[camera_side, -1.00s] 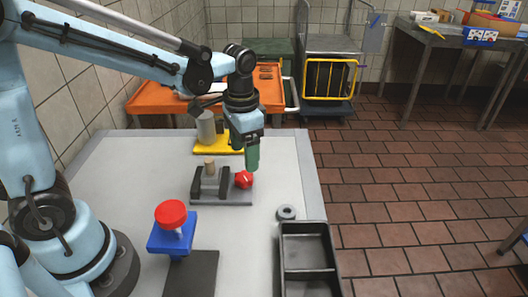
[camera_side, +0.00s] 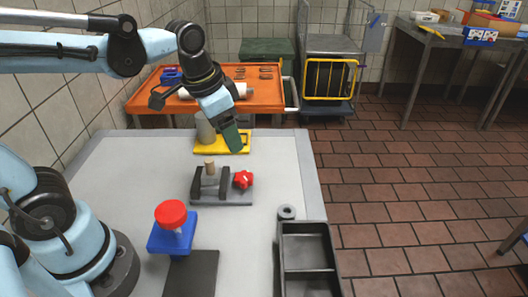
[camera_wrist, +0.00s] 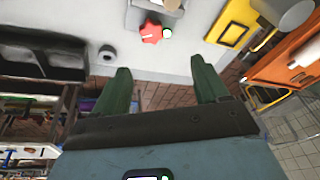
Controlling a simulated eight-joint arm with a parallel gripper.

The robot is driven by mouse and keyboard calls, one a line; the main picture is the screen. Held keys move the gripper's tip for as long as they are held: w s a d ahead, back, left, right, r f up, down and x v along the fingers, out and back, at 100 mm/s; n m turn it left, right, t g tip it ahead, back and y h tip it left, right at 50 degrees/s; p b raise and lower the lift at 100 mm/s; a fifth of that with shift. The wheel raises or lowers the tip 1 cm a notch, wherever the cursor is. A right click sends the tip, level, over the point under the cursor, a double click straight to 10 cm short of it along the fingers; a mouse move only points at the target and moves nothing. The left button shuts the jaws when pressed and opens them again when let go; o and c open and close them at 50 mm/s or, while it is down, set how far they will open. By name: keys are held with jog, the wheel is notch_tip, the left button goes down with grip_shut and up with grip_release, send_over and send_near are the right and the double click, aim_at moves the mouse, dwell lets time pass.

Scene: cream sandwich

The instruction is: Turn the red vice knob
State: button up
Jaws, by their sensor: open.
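The red vice knob (camera_side: 243,180) is on the right end of the small grey vice (camera_side: 222,198), which stands on the light table. A tan peg (camera_side: 210,166) stands upright at the vice's jaws. In the wrist view the knob (camera_wrist: 152,32) is at the top, beyond the fingertips. My gripper (camera_side: 236,150) is above and behind the knob in the side view, apart from it, near the yellow plate. In the wrist view its two green fingers (camera_wrist: 162,75) are spread with nothing between them.
A yellow plate (camera_side: 240,144) with a grey cylinder is behind the vice. A red-topped blue stand (camera_side: 170,234) is at front left. A dark divided tray (camera_side: 306,246) and a grey ring (camera_side: 287,212) are at right. An orange cart (camera_side: 160,100) stands behind the table.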

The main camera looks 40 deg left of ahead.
jog(key=shift+s+a+f+t, duration=0.2)
jog(key=shift+s+a+t, duration=0.05)
jog(key=shift+s+t, duration=0.45)
jog(key=shift+s+a+f+n+t, duration=0.2)
jog(key=shift+s+f+n+t, duration=0.15)
jog(key=shift+n+t, duration=0.4)
jog(key=shift+s+a+f+n+t, duration=0.2)
jog(key=shift+s+n+t, duration=0.25)
jog(key=shift+n, duration=0.5)
